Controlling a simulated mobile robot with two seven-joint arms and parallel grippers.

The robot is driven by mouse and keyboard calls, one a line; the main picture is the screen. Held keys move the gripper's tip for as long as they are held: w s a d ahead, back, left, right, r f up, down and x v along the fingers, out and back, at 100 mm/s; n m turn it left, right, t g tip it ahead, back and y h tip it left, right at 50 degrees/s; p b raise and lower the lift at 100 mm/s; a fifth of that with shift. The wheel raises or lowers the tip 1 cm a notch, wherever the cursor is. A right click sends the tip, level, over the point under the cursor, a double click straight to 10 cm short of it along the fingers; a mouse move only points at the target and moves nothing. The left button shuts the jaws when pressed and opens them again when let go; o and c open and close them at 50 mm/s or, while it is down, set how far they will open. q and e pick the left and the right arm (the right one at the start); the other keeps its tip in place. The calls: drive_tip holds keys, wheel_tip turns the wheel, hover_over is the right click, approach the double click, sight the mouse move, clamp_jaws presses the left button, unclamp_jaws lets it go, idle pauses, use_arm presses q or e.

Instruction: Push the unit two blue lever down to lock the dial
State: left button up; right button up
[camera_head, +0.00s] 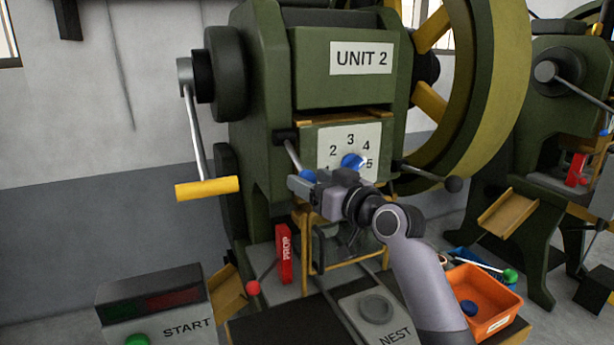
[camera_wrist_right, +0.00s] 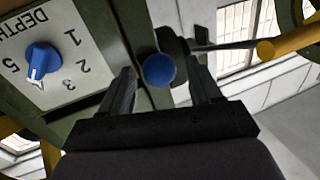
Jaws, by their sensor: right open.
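The unit 2 press (camera_head: 345,75) carries a white dial plate (camera_head: 336,137) with a blue dial knob (camera_head: 352,160); the knob also shows in the right wrist view (camera_wrist_right: 42,60). Left of the plate, the lever (camera_head: 294,155) sticks out from a dark pivot, its blue end (camera_head: 308,175) partly behind my right gripper. In the right wrist view the round blue lever end (camera_wrist_right: 159,70) appears between the tips of my right gripper (camera_wrist_right: 163,80). The fingers are apart, with visible gaps beside it; contact cannot be told. My right gripper (camera_head: 294,186) is open just below the dial plate. My left gripper is out of view.
A crank with a yellow handle (camera_head: 207,188) hangs at the left. A dark-knobbed rod (camera_head: 428,176) sticks out right of the dial. Below are a red PROP block (camera_head: 284,253), the NEST plate (camera_head: 375,308), a START box (camera_head: 155,312) and an orange bin (camera_head: 482,298).

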drive_tip(key=shift+x, duration=1.05)
